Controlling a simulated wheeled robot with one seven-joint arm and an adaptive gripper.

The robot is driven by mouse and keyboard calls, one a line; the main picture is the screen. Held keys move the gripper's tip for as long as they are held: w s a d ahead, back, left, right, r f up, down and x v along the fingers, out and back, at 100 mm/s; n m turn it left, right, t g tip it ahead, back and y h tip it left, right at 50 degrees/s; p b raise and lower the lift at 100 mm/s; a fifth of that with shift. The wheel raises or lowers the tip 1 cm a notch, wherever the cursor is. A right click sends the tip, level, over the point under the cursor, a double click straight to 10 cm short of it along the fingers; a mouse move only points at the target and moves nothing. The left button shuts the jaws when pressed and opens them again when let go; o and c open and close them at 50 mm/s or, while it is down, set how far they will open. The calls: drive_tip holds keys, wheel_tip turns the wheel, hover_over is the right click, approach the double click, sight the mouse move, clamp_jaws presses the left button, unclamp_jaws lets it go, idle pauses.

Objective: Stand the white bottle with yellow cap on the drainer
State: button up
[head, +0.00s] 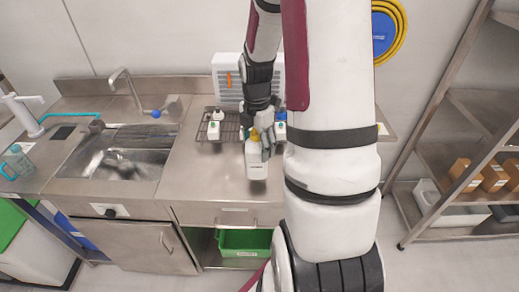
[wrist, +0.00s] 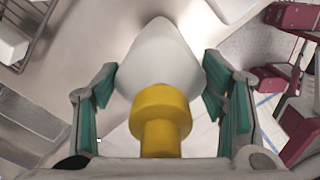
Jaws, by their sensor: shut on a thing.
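The white bottle with yellow cap (head: 257,167) is upright over the steel counter, in front of the drainer. My gripper (head: 262,146) is shut on it near its upper part. In the wrist view the bottle (wrist: 160,55) and its yellow cap (wrist: 160,112) lie between the green-padded fingers of the gripper (wrist: 158,95). I cannot tell whether its base touches the counter. The drainer (head: 230,139) is a dark wire rack at the back of the counter, partly hidden by my arm. Its wires also show in the wrist view (wrist: 38,38) at upper left.
Small white bottles (head: 213,130) stand on the drainer's left part. A blue-and-white item (head: 281,130) is at its right, partly hidden. A white vented box (head: 226,85) stands behind. A sink (head: 117,160) is at left. The counter between sink and drainer is clear.

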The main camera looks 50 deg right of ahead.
drive_tip(key=shift+w+d, duration=0.25)
drive_tip(key=shift+d, duration=0.35)
drive_tip(key=shift+w+d+f, duration=0.1)
drive_tip(key=shift+d+f, duration=0.15)
drive_tip(key=shift+f, duration=1.75)
drive_tip(key=o, duration=1.6)
drive_tip(key=shift+c, duration=0.2)
